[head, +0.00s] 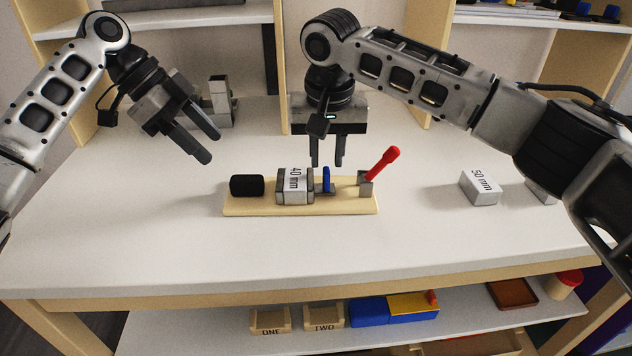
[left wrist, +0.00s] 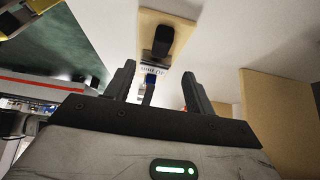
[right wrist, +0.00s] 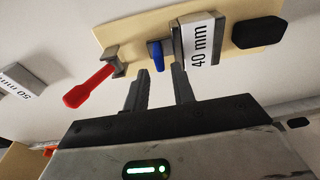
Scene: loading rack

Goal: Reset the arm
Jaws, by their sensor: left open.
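A wooden board (head: 300,210) lies on the white table. On it are a black cylinder (head: 246,186), a grey block marked "40 mm" (head: 293,187), a blue handle (head: 326,178) and a raised, tilted red lever (head: 383,163). My right gripper (head: 327,164) points down above and behind the blue handle. Its fingers are apart with nothing between them; the right wrist view shows the blue handle (right wrist: 155,55) just beyond the tips. My left gripper (head: 209,146) is open and empty, above the table behind and left of the board.
A grey block marked "50 mm" (head: 479,187) stands right of the board, with another grey block (head: 541,191) partly hidden by my right arm. A grey fixture (head: 220,100) stands at the back left. The lower shelf holds bins and boxes (head: 368,311). The table's front left is clear.

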